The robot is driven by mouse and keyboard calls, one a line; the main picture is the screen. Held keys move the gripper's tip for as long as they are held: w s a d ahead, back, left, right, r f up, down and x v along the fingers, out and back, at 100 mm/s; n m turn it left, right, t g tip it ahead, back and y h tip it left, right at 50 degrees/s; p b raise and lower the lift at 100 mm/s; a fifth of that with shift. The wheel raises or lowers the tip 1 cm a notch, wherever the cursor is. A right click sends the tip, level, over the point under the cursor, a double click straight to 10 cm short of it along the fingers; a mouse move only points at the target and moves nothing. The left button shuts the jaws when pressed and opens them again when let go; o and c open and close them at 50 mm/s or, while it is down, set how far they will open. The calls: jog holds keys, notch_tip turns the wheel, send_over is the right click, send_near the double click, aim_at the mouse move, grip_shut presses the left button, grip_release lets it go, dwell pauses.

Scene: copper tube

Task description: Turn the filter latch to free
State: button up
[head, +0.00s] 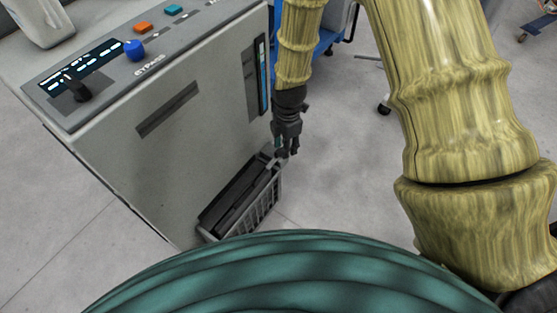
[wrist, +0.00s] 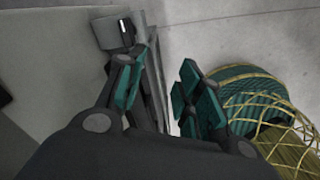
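My gripper (head: 285,148) hangs beside the lower right corner of the grey machine (head: 160,165), close to the upper end of the slatted filter housing (head: 268,200). A small grey block with a white mark, seemingly the filter latch (wrist: 114,32), shows just past the tip of the left finger. The finger partly overlaps it, and I cannot tell whether they touch. In the head view the latch is mostly hidden by the gripper or too small to make out.
The machine's top panel carries a blue knob (head: 135,50), a black lever (head: 76,88), an orange button (head: 143,28) and a lit display. A blue chair (head: 325,38) stands behind my arm. The grey floor right of the housing (head: 330,190) is clear.

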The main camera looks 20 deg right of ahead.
aim_at(278, 150)
jog(key=shift+w+n+b, duration=2.6)
jog(key=shift+w+b, duration=0.35)
jog(key=shift+b, duration=0.1)
jog(key=f+b, duration=0.1)
jog(key=f, duration=0.2)
jog(key=f+b, duration=0.1)
jog(key=f, duration=0.3)
jog(key=f+b, duration=0.1)
jog(key=f, duration=0.2)
jog(key=shift+a+f, duration=0.25)
jog(key=shift+a, duration=0.05)
grip_shut()
